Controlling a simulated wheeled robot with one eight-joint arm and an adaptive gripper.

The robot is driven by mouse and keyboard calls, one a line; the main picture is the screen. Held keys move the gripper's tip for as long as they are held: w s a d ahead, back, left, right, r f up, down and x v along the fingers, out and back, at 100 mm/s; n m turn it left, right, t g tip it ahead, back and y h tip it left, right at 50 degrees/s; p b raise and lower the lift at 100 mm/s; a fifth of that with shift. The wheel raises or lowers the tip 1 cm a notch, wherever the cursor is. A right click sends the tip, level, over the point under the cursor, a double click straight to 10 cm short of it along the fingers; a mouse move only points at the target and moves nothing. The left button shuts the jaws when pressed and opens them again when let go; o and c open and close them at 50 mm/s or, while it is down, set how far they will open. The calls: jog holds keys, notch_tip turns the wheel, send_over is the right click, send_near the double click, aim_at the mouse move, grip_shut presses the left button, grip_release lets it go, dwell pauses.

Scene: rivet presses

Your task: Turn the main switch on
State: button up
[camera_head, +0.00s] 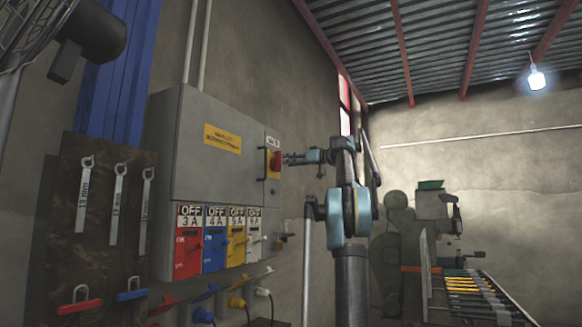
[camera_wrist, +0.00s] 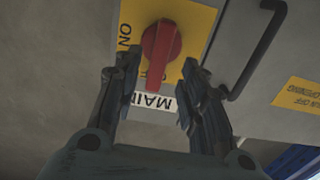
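The main switch is a red rotary knob (camera_wrist: 160,50) on a yellow plate (camera_wrist: 195,22), with a partly hidden upside-down "MAIN" label (camera_wrist: 152,101). In the wrist view its grip bar runs nearly vertical; "ON" is printed at its left, and other lettering beside the bar is partly hidden. In the head view the red knob (camera_head: 276,161) is on the right part of the grey cabinet. My gripper (camera_wrist: 158,72) is open, its fingers either side of the knob's lower part with gaps showing. In the head view my gripper (camera_head: 291,159) is close in front of the knob.
A dark door handle (camera_wrist: 258,50) is beside the switch. Below the grey cabinet (camera_head: 215,115) are red (camera_head: 188,252), blue (camera_head: 214,250) and yellow (camera_head: 236,248) switch boxes marked "OFF". A wrench board (camera_head: 100,250) hangs left. A workbench with tools (camera_head: 475,295) stands right.

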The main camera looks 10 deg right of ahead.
aim_at(277, 162)
jog(key=shift+x, duration=2.6)
